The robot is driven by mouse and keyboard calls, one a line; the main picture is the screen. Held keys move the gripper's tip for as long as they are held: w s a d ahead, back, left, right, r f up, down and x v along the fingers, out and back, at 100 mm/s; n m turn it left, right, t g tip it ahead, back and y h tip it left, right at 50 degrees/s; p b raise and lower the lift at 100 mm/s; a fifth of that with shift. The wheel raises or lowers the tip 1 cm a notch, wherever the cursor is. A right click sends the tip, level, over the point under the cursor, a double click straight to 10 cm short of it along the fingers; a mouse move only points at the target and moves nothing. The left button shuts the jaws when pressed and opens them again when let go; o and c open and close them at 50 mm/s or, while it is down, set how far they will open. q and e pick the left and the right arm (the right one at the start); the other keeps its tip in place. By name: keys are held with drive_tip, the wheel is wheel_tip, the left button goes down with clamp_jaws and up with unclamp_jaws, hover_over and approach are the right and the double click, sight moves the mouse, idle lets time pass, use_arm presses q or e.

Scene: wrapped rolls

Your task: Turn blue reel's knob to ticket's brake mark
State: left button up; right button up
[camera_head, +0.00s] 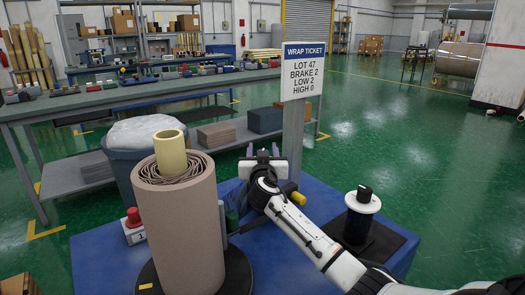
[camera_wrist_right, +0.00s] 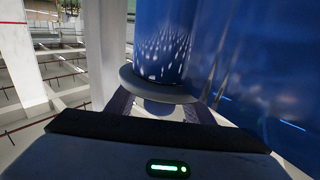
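A blue-grey knob (camera_wrist_right: 163,107) sits below the disc, between the fingers of my right gripper (camera_wrist_right: 160,110); gaps show on both sides. Its marks cannot be read. I cannot make out the blue reel in the head view. My left gripper is out of view.
A tall brown wrapped roll (camera_head: 178,225) stands at the left on a dark turntable. A black reel (camera_head: 357,228) with a white disc and black knob stands on the right of the blue table (camera_head: 95,255). A red button (camera_head: 133,214) is beside the roll. Workbenches stand behind.

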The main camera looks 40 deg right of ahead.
drive_tip(key=v, duration=1)
drive_tip(key=shift+s+a, duration=0.1)
drive_tip(key=shift+s, duration=0.05)
idle(0.5)
